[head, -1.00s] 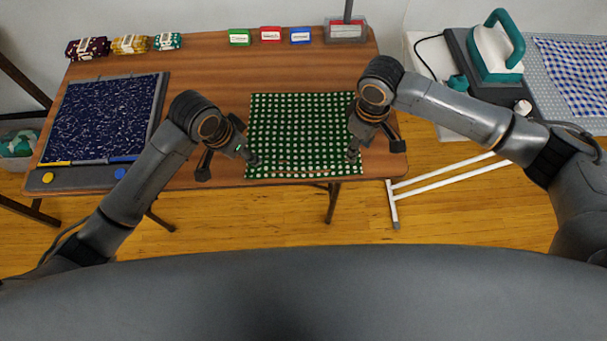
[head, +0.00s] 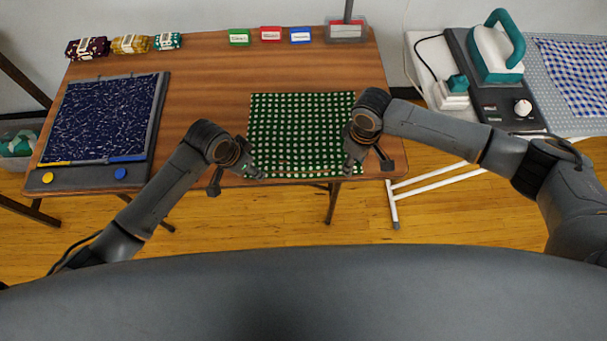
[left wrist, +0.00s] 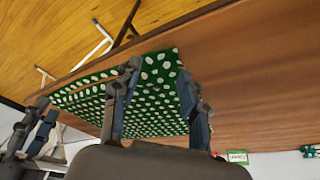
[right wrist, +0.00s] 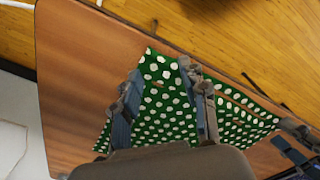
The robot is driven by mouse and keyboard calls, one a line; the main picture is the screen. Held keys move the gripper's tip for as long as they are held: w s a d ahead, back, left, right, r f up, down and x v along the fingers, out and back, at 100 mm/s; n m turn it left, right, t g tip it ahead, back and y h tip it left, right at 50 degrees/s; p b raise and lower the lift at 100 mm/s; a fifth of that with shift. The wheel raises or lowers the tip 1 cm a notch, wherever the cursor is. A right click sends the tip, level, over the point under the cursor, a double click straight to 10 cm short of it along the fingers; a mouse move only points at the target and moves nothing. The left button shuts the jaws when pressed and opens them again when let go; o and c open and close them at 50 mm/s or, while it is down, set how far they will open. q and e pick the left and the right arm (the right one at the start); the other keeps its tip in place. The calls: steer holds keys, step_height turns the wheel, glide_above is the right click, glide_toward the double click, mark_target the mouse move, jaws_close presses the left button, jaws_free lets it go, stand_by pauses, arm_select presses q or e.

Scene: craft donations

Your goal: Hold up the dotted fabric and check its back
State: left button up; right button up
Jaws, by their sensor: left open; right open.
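The green fabric with white dots (head: 300,125) lies spread flat on the wooden table, its near side close to the table's front edge. My left gripper (head: 258,171) is open at its near left corner. In the left wrist view, that gripper (left wrist: 160,85) has its fingers apart with dotted fabric (left wrist: 155,115) showing between them. My right gripper (head: 348,168) is open at the near right corner. In the right wrist view, its fingers (right wrist: 162,78) are apart over the fabric corner (right wrist: 165,110). The fabric's underside is hidden.
A dark blue patterned panel (head: 100,115) on a grey board lies at the left. Rolled fabric bundles (head: 130,44) and green, red and blue boxes (head: 270,34) line the back. An iron (head: 497,50) stands on the surface at the right. The table's middle (head: 205,85) is clear.

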arm_select(q)
steer(key=shift+f+b, duration=0.5)
steer(key=shift+f, duration=0.05)
arm_select(e)
steer(key=shift+f, duration=0.55)
arm_select(q)
steer(key=shift+r, duration=0.1)
arm_select(e)
steer(key=shift+f, duration=0.15)
arm_select(q)
steer(key=shift+c, duration=0.5)
arm_select(e)
steer(key=shift+c, duration=0.5)
arm_select(q)
jaws_close()
arm_select(e)
jaws_close()
steer(key=shift+f, duration=0.1)
steer(key=shift+s+f, duration=0.1)
steer(key=shift+s, duration=0.1)
